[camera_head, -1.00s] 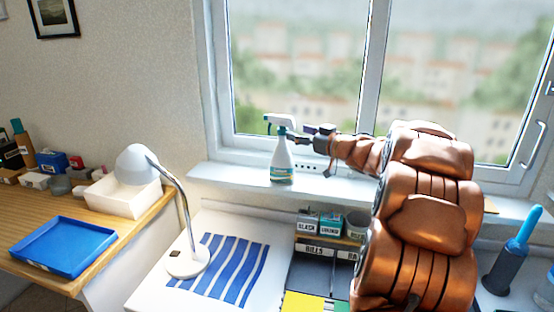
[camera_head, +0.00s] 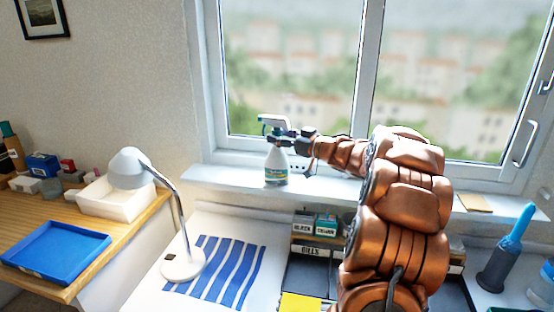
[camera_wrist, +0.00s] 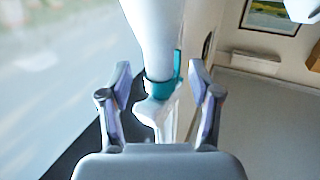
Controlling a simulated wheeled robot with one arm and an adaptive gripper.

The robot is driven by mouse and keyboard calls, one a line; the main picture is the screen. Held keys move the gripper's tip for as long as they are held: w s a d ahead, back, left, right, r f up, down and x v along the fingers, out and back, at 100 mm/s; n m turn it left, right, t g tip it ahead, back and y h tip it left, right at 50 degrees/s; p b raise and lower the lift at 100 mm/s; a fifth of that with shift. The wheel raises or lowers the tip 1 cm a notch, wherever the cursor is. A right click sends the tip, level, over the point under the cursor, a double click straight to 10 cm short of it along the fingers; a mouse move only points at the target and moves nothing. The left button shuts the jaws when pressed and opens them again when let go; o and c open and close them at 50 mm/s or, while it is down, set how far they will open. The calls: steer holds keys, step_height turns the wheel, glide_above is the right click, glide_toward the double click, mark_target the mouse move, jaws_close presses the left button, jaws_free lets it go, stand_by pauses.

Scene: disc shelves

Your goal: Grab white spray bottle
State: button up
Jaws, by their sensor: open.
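The white spray bottle (camera_head: 276,168) stands upright on the window sill, with a blue-and-yellow label near its base and a teal-and-white spray head. In the head view my gripper (camera_head: 288,137) is at the bottle's neck, just below the spray head. In the wrist view the white bottle (camera_wrist: 158,40) with its teal collar lies between the two fingers of my gripper (camera_wrist: 160,72). The fingers are spread, with a visible gap on each side of it. The gripper partly covers the neck in the head view.
The window pane (camera_head: 290,70) rises right behind the bottle. A white desk lamp (camera_head: 130,167) stands left of it, near a blue-striped cloth (camera_head: 222,268). Labelled boxes (camera_head: 314,224) sit below the sill. The sill (camera_head: 225,178) left of the bottle is clear.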

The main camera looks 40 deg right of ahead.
steer(key=shift+w+a, duration=0.2)
steer(key=shift+w, duration=0.5)
jaws_close()
steer(key=shift+r, duration=0.1)
